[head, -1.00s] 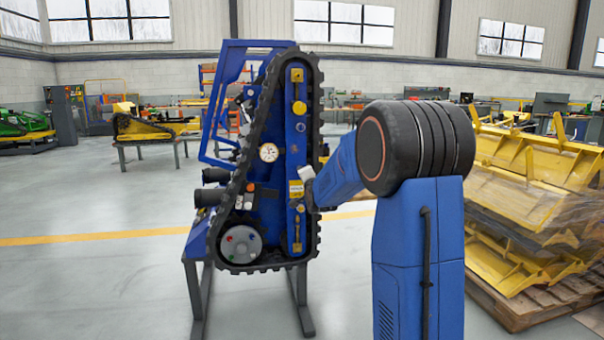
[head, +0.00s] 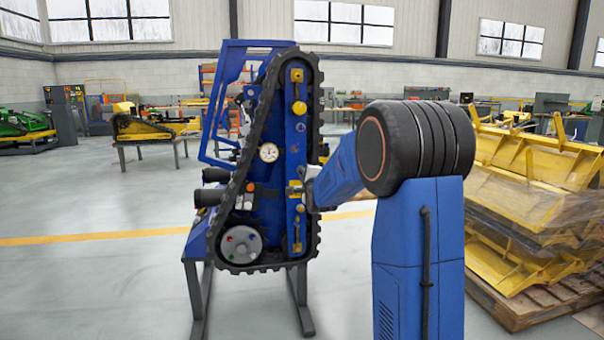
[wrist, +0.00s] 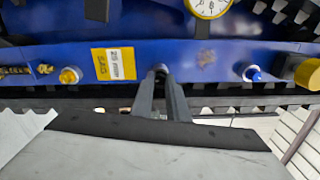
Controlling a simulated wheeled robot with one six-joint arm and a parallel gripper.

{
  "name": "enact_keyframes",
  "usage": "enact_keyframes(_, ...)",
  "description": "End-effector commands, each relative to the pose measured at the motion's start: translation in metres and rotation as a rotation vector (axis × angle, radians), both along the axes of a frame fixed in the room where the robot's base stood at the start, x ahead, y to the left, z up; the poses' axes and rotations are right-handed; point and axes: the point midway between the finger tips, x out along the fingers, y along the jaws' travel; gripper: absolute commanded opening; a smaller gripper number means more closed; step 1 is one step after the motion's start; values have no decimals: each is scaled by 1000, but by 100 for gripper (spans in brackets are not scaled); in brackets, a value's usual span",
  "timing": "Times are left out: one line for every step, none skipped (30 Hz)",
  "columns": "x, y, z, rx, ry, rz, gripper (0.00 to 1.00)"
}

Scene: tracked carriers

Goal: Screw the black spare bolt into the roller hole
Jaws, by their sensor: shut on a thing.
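My gripper (wrist: 162,84) is shut at the blue side plate (wrist: 200,55) of the tracked carrier, between a yellow label (wrist: 114,64) and a blue bolt (wrist: 254,73). A small dark piece, apparently the black spare bolt (wrist: 160,69), sits between its fingertips; the fingers hide most of it. I cannot tell whether it is still seated in the plate.
The black track (head: 262,110) loops around the plate, with a white dial gauge (head: 269,153) inside it. Yellow fittings stick out of the plate. Yellow metal parts (head: 520,200) are stacked on a pallet at right. Floor at left is open.

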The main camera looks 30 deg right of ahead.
Motion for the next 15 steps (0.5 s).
enact_keyframes(0, 0, -1, 31, -8, -1, 0)
enact_keyframes(0, 0, -1, 58, -16, -1, 0)
enact_keyframes(0, 0, -1, 96, -27, -1, 0)
enact_keyframes(0, 0, -1, 127, -35, -1, 0)
enact_keyframes(0, 0, -1, 157, -44, -1, 0)
enact_keyframes(0, 0, -1, 195, -55, -1, 0)
enact_keyframes(0, 0, -1, 225, -64, -1, 0)
enact_keyframes(0, 0, -1, 255, -72, 0, 0)
enact_keyframes(0, 0, -1, 294, -84, 0, 0)
enact_keyframes(0, 0, -1, 324, -92, 0, 0)
enact_keyframes(0, 0, -1, 354, -101, 0, 0)
enact_keyframes(0, 0, -1, 393, -112, 0, 0)
enact_keyframes(0, 0, -1, 423, -121, 0, 0)
enact_keyframes(0, 0, -1, 452, -129, 0, 0)
enact_keyframes(0, 0, -1, 491, -140, 0, 0)
